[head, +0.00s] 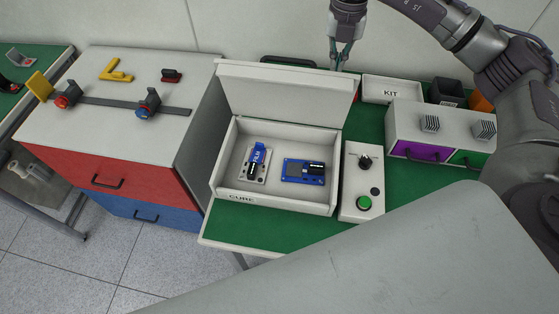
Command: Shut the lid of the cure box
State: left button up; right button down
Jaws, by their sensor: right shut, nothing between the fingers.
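The cure box (232,193) is a white box marked CURE on the green bench. Its lid (285,97) stands open, tilted up at the back edge. Inside lie a blue clamp-like piece on a pale plate (257,163) at left and a blue circuit board (302,171) at right. My right gripper (337,66) points down above the back right corner of the lid, its fingers shut and empty. I cannot tell whether it touches the lid. My left gripper is not in view.
A control box (362,183) with a black knob and green button stands right of the cure box. Behind it are a KIT bin (390,89) and a drawer unit (433,133). A red and blue cabinet (110,150) stands at left. Green bench surface shows in front.

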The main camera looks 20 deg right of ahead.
aim_at(335, 84)
jog(key=shift+s+a+f+b, duration=0.25)
jog(key=shift+s+a, duration=0.25)
jog(key=shift+s, duration=0.35)
jog(key=shift+s+a+f+b, duration=0.25)
jog(key=shift+s+a, duration=0.3)
jog(key=shift+s, duration=0.3)
jog(key=shift+s+a+f+b, duration=0.2)
jog(key=shift+s+a, duration=0.3)
jog(key=shift+s, duration=0.35)
jog(key=s, duration=0.1)
jog(key=s+a+f+b, duration=0.2)
jog(key=s, duration=0.1)
jog(key=shift+a+f, duration=0.15)
jog(key=shift+a, duration=0.05)
